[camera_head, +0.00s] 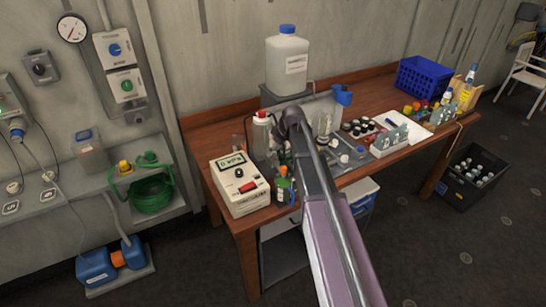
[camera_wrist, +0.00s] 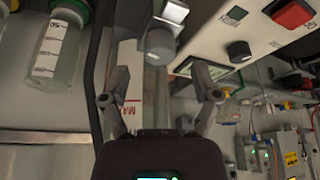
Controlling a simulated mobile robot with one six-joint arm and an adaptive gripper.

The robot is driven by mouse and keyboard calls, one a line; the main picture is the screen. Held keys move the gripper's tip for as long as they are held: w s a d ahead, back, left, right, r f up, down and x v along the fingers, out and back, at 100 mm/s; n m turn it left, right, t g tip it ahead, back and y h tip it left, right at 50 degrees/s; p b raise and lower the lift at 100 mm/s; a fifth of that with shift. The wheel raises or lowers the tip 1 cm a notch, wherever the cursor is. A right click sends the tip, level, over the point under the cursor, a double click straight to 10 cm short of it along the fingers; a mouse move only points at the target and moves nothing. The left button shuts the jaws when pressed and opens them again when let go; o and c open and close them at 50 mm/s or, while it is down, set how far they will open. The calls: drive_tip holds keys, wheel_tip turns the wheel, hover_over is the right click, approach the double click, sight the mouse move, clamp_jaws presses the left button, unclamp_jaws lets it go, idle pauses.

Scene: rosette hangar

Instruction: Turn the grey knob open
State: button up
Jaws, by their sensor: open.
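In the wrist view, a round grey knob (camera_wrist: 159,41) shows beyond the fingertips, roughly centred between them. My gripper (camera_wrist: 160,78) is open, with one finger on each side and nothing held. The fingers look apart from the knob. A darker knob (camera_wrist: 239,50) sits on a pale instrument panel to the right of the right finger. In the head view, my arm reaches over the bench and hides the gripper's fingers; I cannot make out the grey knob there.
The wooden bench (camera_head: 222,206) holds a white instrument box (camera_head: 239,184), a large white jug (camera_head: 287,62), a blue crate (camera_head: 424,77) and several bottles. A graduated bottle (camera_wrist: 60,48) stands left of the gripper in the wrist view. Open floor lies in front of the bench.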

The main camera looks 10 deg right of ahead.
drive_tip(key=shift+b+x, duration=1)
drive_tip(key=shift+x, duration=0.35)
drive_tip(key=shift+c, duration=0.2)
clamp_jaws()
